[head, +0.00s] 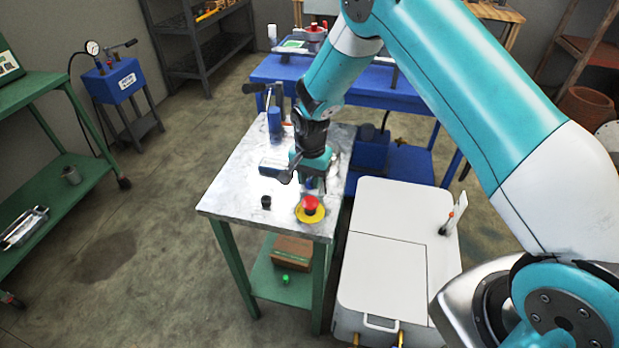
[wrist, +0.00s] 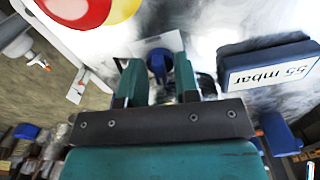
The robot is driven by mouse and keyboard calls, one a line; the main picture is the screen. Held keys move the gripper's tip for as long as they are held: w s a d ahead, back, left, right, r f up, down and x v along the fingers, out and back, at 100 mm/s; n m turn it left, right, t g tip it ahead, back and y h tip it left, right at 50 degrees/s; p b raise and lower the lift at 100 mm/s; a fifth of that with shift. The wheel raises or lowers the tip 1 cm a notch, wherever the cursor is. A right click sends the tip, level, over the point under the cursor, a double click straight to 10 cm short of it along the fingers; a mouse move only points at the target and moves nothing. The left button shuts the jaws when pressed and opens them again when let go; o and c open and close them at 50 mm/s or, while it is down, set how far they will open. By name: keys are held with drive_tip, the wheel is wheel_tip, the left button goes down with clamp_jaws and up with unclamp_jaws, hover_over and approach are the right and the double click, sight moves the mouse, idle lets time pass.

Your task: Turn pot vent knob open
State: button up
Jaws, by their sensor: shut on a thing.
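The vent knob shows in the wrist view as a small blue knob (wrist: 157,61) against a pale square plate (wrist: 150,42). My gripper (wrist: 157,76) has its two teal fingers on either side of this knob and is shut on it. In the head view my gripper (head: 314,180) points down at the metal table top (head: 237,190), and its body hides most of the knob. The knob's turn angle cannot be read. The pot itself cannot be made out clearly behind the gripper.
A red button on a yellow base (head: 310,210) stands close in front of my gripper. A blue display box (wrist: 270,68) reads 55 mbar. A small black cylinder (head: 266,202) stands left of the button. A white cabinet (head: 385,255) stands to the right.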

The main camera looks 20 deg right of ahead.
sight(310, 179)
drive_tip(key=shift+r, duration=0.1)
drive_tip(key=o, duration=0.9)
wheel_tip(310, 179, up, 17)
drive_tip(key=shift+r+b, duration=0.2)
drive_tip(key=shift+b, duration=0.7)
